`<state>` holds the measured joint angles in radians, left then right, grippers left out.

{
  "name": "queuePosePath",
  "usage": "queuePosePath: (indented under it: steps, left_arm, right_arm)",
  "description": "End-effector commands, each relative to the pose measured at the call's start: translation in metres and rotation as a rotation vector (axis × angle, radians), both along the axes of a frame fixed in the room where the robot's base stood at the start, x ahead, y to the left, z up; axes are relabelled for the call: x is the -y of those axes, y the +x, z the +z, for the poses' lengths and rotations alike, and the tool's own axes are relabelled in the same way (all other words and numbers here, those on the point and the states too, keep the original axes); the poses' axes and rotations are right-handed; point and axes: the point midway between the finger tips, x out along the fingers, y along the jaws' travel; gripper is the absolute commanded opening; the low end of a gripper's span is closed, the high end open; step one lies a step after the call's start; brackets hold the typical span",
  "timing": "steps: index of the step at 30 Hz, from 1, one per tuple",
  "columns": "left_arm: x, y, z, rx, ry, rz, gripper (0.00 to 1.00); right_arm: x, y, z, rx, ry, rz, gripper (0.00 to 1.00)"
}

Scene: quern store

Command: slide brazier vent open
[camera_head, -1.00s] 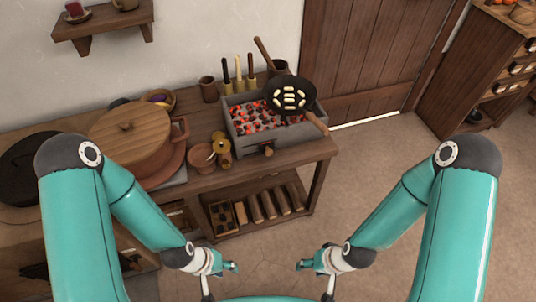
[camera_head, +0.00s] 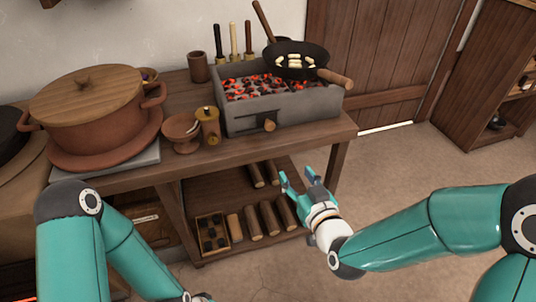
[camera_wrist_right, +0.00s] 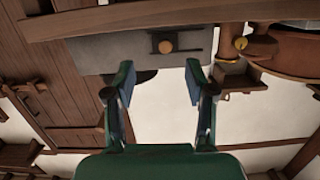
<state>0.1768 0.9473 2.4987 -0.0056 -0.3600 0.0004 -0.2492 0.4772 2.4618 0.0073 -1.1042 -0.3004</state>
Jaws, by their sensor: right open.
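The grey stone brazier (camera_head: 235,122) stands on the wooden bench, full of glowing coals. Its vent has a round wooden knob (camera_head: 269,125) low on the front face, over a dark slotted strip. In the right wrist view, which is upside down, the brazier (camera_wrist_right: 95,55) and knob (camera_wrist_right: 165,46) show beyond the fingertips. My right gripper (camera_head: 297,178) is open and empty, in front of the bench and below the knob, apart from it. It also shows in the wrist view (camera_wrist_right: 160,74). My left gripper is below the head view; only its arm shows.
A brass-topped wooden mill (camera_head: 208,128), a small bowl (camera_head: 181,128) and a large lidded pot (camera_head: 95,122) stand to the left. The bench edge (camera_head: 300,140) lies between gripper and brazier.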

Motion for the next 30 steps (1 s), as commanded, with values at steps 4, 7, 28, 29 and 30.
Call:
queuePosePath:
  steps: [4,7,28,29,30]
  left_arm:
    - [0.0,0.0,-0.036,0.001,0.0,0.0,0.4]
    - [0.0,0.0,-0.041,0.001,0.0,0.0,0.4]
    - [0.0,0.0,-0.049,0.001,0.0,0.0,0.4]
    - [0.0,0.0,-0.05,0.001,0.0,0.0,0.4]
    - [0.0,0.0,-0.051,0.001,0.0,0.0,0.4]
  right_arm:
    - [-0.007,0.0,0.006,0.124,0.006,0.001,0.55]
    - [-0.009,0.0,0.014,0.163,0.009,0.0,0.55]
    - [-0.044,0.106,0.017,0.175,0.009,0.0,0.55]
    - [-0.046,0.111,0.017,0.175,0.009,0.0,0.55]
    - [-0.049,0.118,0.017,0.174,0.009,0.001,0.55]
